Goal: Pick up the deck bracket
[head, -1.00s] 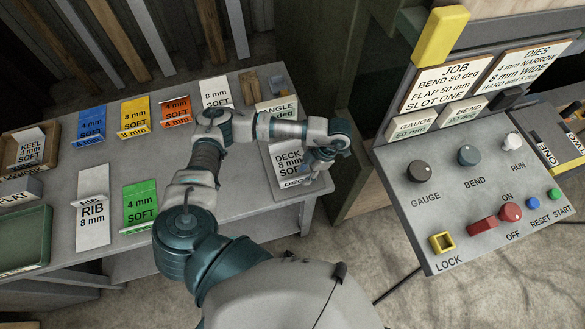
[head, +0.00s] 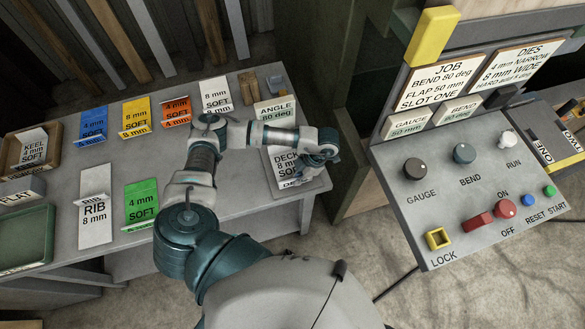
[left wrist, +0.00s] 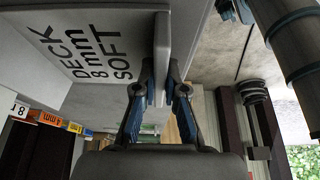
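The deck bracket (head: 281,166) is a light grey bent plate marked DECK, 8 mm, SOFT, at the right end of the grey bench in the head view. In the left wrist view its lettered face (left wrist: 85,45) fills the upper left, and its upright flange (left wrist: 162,45) comes down between my fingers. My left gripper (head: 318,160) is over the bracket's right side and partly hides it. In the left wrist view the fingertips (left wrist: 161,78) press close on both sides of the flange. I cannot tell whether the bracket is clear of the bench. My right gripper is not in view.
The bench (head: 240,190) also carries the angle block (head: 275,113), colored sample brackets such as the green one (head: 141,203), and a green tray (head: 25,238). A control console (head: 470,190) stands to the right, past a floor gap.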

